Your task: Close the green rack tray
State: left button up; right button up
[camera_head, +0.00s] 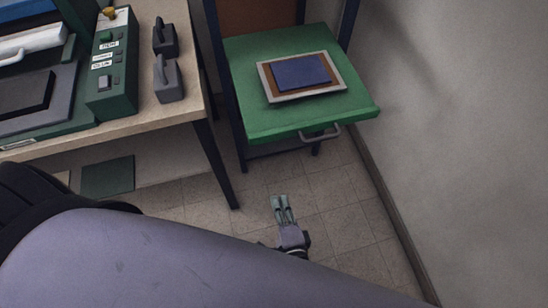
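The green rack tray (245,75) is pulled out of a dark-framed rack at the upper middle. A grey handle (320,134) is on its front edge. On the tray lie a pale board (334,76), a brown sheet and a dark blue cover (300,72). My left gripper (282,199) is over the floor, below the tray's front edge in the picture and apart from the handle. Its two fingers lie close together with nothing between them. My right gripper is not in view.
A workbench (140,123) stands at the left with a green control box (112,70) and two grey handled blocks (168,80). Its dark leg (216,165) is left of my gripper. A grey wall (450,120) bounds the right. Tiled floor lies open below the tray.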

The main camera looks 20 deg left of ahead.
pick_arm(q)
jog(key=r+y, duration=0.1)
jog(key=r, duration=0.2)
jog(key=d+r+n+t, duration=0.1)
jog(key=r, duration=0.3)
jog(key=s+r+n+t+y+b, duration=0.1)
jog(key=r, duration=0.2)
jog(key=shift+d+r+y, duration=0.2)
jog(key=shift+d+y, duration=0.1)
grip_shut()
jog(key=p, duration=0.3)
send_near(267, 138)
jog(key=shift+t, duration=0.3)
jog(key=x, duration=0.7)
jog(key=shift+a+f, duration=0.1)
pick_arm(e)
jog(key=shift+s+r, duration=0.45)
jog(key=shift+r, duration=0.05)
pick_arm(q)
jog(key=shift+a, duration=0.1)
